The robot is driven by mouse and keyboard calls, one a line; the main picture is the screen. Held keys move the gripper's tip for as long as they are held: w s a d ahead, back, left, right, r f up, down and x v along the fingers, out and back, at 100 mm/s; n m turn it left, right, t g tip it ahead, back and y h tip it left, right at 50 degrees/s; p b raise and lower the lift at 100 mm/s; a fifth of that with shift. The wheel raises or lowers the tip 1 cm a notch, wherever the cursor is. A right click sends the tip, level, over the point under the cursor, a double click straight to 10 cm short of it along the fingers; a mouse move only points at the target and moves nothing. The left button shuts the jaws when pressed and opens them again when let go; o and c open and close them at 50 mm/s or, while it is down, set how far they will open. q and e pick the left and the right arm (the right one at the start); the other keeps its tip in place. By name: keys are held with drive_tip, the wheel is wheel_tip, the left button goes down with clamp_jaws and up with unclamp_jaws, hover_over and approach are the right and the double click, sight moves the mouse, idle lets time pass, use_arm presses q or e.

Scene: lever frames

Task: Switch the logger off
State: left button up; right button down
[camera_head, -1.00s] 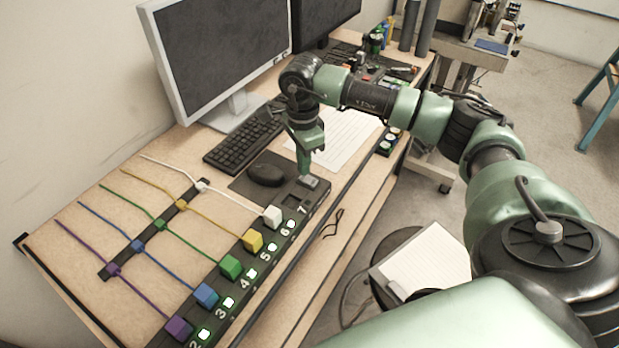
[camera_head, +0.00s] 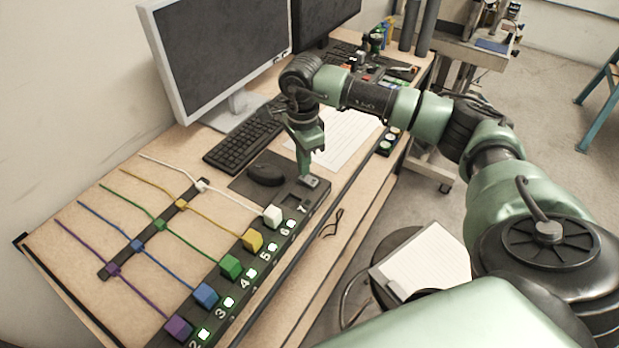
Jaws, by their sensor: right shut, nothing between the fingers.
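A dark power strip (camera_head: 291,208) runs along the front of the wooden desk, with numbered sockets from 2 to 7 showing. Purple (camera_head: 179,328), blue (camera_head: 206,295), green (camera_head: 231,267), yellow (camera_head: 252,240) and white (camera_head: 273,216) plugs sit in it, each with a cable of its own colour. Lit green switches show beside the numbers 2 to 6. My right gripper (camera_head: 305,175) is shut and empty, pointing down at the far end of the strip, by a grey piece (camera_head: 308,181) near number 7. I cannot tell whether it touches. No logger is recognisable. My left gripper is out of view.
A dark cable bar (camera_head: 150,231) crosses the cables. A stool with a notepad (camera_head: 424,262) stands in front of the desk.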

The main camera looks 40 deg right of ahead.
drive_tip(key=shift+f+b, duration=0.75)
drive_tip(key=shift+f, duration=0.2)
drive_tip(key=shift+s, duration=0.15)
drive_tip(key=shift+w+r+p, duration=0.2)
drive_tip(key=shift+r+p, duration=0.35)
drive_tip(key=shift+r, duration=0.25)
drive_tip(key=shift+r+p, duration=1.4)
drive_tip(key=shift+r, duration=1.35)
drive_tip(key=shift+s, duration=0.1)
drive_tip(key=shift+f, duration=0.1)
